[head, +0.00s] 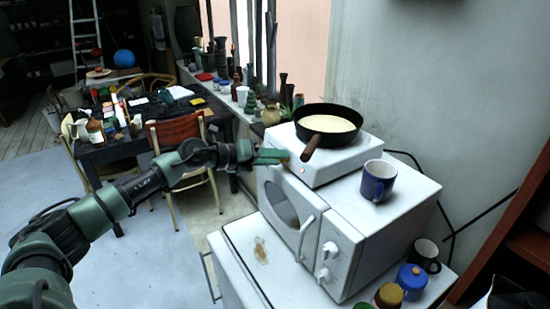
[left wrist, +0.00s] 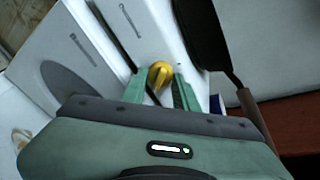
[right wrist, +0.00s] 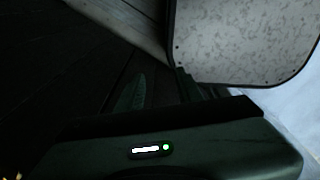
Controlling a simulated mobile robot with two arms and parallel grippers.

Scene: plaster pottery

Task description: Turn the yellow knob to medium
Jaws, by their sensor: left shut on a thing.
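The yellow knob (left wrist: 160,75) shows in the left wrist view, on the front face of a white hot plate (left wrist: 148,28). My left gripper (left wrist: 158,84) has its green fingertips on either side of the knob and is shut on it. In the head view, my left gripper (head: 272,157) reaches the left front side of the hot plate (head: 322,170) and hides the knob. The knob's pointer and dial marks are too small to read. My right gripper (right wrist: 160,92) is in a dark view with its fingers apart and nothing visible between them.
A black frying pan (head: 327,123) with pale contents sits on the hot plate, its brown handle pointing forward. The hot plate stands on a white microwave (head: 345,225) beside a blue mug (head: 378,180). Jars and cups stand lower right. A cluttered table (head: 120,148) is at left.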

